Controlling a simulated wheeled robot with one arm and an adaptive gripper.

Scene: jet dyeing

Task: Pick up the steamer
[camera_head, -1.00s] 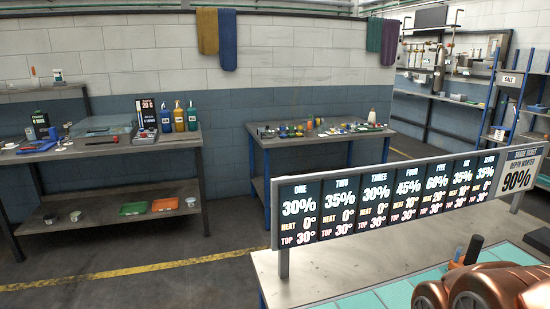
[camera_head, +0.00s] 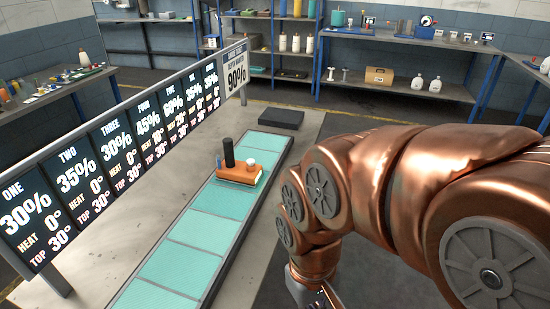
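An orange-brown body with a tall black upright cylinder, a white-topped part and a small blue part stands on the teal tiled strip (camera_head: 185,235); it looks like the steamer (camera_head: 238,177). My copper arm reaches in from the right. Its end, with my gripper (camera_head: 325,297), points down at the bottom edge, in front of and to the right of the steamer and apart from it. The fingertips are cut off by the frame, so I cannot tell whether they are open or shut.
A long sign board (camera_head: 125,155) with percentages stands along the left of the strip. A dark flat block (camera_head: 281,118) lies beyond the strip's far end. Shelves (camera_head: 270,45) and a workbench (camera_head: 405,37) with bottles and a box stand at the back.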

